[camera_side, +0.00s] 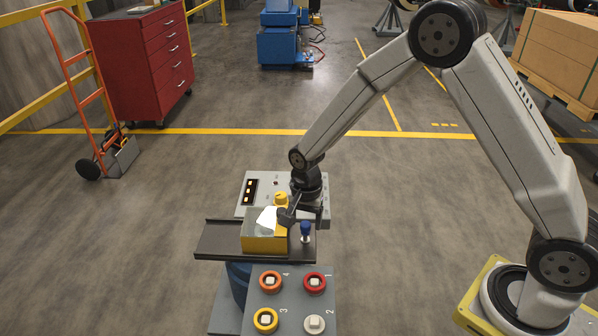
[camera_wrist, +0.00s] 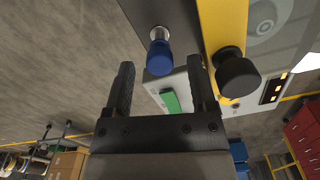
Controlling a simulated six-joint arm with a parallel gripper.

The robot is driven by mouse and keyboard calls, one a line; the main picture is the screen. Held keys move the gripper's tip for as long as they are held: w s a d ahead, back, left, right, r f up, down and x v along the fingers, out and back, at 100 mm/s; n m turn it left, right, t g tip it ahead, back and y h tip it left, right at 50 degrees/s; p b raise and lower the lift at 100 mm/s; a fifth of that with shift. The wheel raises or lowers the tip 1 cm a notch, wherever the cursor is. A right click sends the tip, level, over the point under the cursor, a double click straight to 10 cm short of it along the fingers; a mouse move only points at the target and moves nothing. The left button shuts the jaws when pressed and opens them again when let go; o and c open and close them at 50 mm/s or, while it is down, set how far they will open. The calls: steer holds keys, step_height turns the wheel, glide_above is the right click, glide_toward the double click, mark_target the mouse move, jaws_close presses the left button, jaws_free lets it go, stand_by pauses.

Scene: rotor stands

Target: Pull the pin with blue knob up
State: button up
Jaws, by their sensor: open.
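The pin with the blue knob (camera_side: 306,226) stands upright on the dark plate, just right of the yellow box, in the side view. In the wrist view the blue knob (camera_wrist: 159,58) shows at the top centre, with its bright metal shank behind it. My gripper (camera_side: 297,214) is above and slightly left of the knob in the side view. In the wrist view its two black fingers (camera_wrist: 160,66) are apart, and the knob appears in the gap near their tips. Nothing is held. I cannot tell how far the knob lies beyond the tips.
The yellow box (camera_side: 264,245) holds something white. A black knob (camera_wrist: 237,75) on its yellow side is close to the right finger. A grey control box (camera_side: 245,188) stands behind, and a panel with several coloured buttons (camera_side: 291,324) stands in front. The plate's left end is bare.

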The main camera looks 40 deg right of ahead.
mark_target(306, 224)
steer(key=shift+r, duration=3.95)
steer(key=shift+s, duration=0.1)
steer(key=s+d+r+n+t, duration=0.1)
steer(key=s+d+n, duration=0.1)
steer(key=s+n, duration=0.4)
steer(key=s+d+n+t, duration=0.1)
steer(key=s+d+n, duration=0.2)
steer(key=s+n, duration=0.3)
steer(key=s, duration=0.3)
steer(key=shift+s+r+t, duration=0.15)
steer(key=shift+r+t, duration=0.15)
steer(key=shift+r, duration=0.05)
